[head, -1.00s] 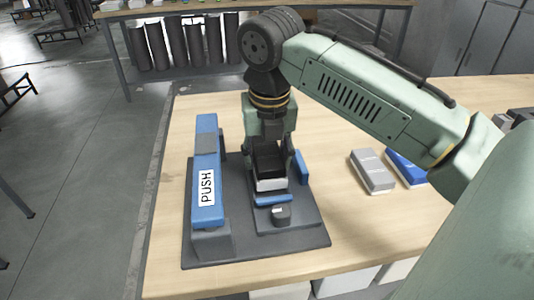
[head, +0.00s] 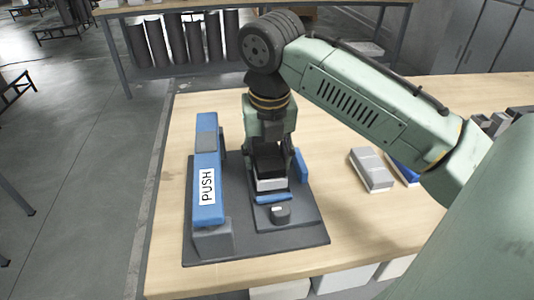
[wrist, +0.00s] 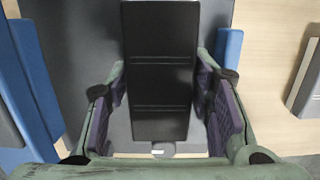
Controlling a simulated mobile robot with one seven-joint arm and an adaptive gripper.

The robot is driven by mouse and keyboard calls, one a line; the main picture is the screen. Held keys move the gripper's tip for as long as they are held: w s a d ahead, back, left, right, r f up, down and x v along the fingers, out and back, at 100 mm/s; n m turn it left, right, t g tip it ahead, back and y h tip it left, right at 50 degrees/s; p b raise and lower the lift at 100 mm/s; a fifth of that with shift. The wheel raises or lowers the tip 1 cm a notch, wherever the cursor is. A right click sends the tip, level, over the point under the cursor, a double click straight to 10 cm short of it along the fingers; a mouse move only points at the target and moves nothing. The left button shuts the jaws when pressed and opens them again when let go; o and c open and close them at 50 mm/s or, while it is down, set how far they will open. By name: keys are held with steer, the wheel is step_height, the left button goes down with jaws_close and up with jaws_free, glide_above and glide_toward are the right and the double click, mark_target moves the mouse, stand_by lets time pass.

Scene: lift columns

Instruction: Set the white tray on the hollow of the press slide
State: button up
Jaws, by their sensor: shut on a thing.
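My gripper (head: 270,165) points down over the press and is shut on the white tray (head: 271,185), whose pale front edge shows below a black block or insert. In the wrist view the black top (wrist: 160,70) lies between the two finger pads, with a thin pale edge at its near end. The press slide (head: 295,222) is a dark plate with blue guides at its front and right, and a dark knob (head: 280,214). The tray is over the slide, just behind the front blue guide (head: 272,198). The hollow is hidden under the tray; I cannot tell whether they touch.
The blue press arm marked PUSH (head: 207,180) stands close left of my gripper on the dark base (head: 255,252).

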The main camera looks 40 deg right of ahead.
steer(key=shift+f, duration=0.7)
stand_by(1.0)
steer(key=o, duration=1.2)
steer(key=shift+o, duration=0.3)
steer(key=o, duration=0.3)
steer(key=shift+r+p, duration=3.45)
steer(key=shift+r, duration=0.1)
